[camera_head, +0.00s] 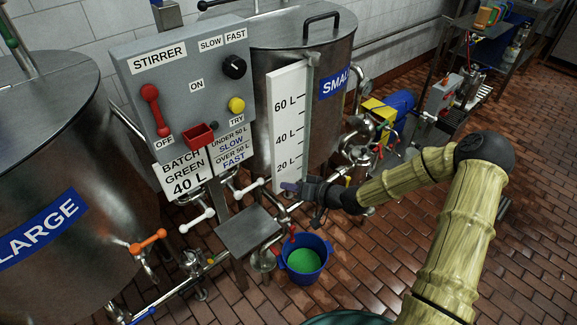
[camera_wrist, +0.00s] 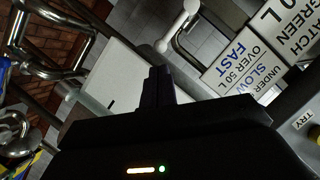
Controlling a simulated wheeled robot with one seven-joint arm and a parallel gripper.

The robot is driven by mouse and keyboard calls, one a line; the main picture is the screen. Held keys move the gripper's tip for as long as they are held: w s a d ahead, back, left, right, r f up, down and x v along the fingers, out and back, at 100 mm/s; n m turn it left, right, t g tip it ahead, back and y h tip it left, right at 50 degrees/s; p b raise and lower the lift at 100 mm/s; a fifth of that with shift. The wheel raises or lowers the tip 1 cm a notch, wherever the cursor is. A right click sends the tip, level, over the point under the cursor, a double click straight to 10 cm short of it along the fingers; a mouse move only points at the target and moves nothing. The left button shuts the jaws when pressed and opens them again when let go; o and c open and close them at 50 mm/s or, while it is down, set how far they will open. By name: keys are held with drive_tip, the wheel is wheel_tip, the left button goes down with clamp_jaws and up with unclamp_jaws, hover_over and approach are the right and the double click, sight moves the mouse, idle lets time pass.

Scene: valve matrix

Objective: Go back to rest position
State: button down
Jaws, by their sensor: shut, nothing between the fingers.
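My gripper (camera_head: 289,187) is at the end of my arm, in front of the lower part of the white level gauge (camera_head: 288,120) on the small tank. Its fingers are together and hold nothing. In the wrist view the shut fingers (camera_wrist: 157,86) point at the pale gauge board and pipework. I cannot tell whether the fingertips touch anything. My arm is stretched out to the left from the lower right of the head view.
A grey stirrer panel (camera_head: 187,85) with a red lever (camera_head: 154,110) stands left of my gripper. White-handled valves (camera_head: 197,220) and an orange-handled valve (camera_head: 148,241) are below. A blue bucket (camera_head: 306,269) with green contents stands on the floor. Brick floor (camera_head: 385,265) is open to the right.

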drive_tip(key=s+d+r+g+h, duration=0.2)
drive_tip(key=s+d+g+h, duration=0.1)
drive_tip(key=s+d+h, duration=0.7)
drive_tip(key=s+d+r+m+g+h, duration=0.25)
drive_tip(key=s+d+r, duration=0.25)
drive_tip(key=s+r, duration=0.6)
wheel_tip(320, 180, up, 13)
drive_tip(key=p, duration=1.4)
drive_tip(key=shift+s+d+m+p, duration=0.2)
drive_tip(key=shift+s+m+p, duration=0.1)
drive_tip(key=shift+m+p, duration=0.05)
drive_tip(key=shift+t+y, duration=0.25)
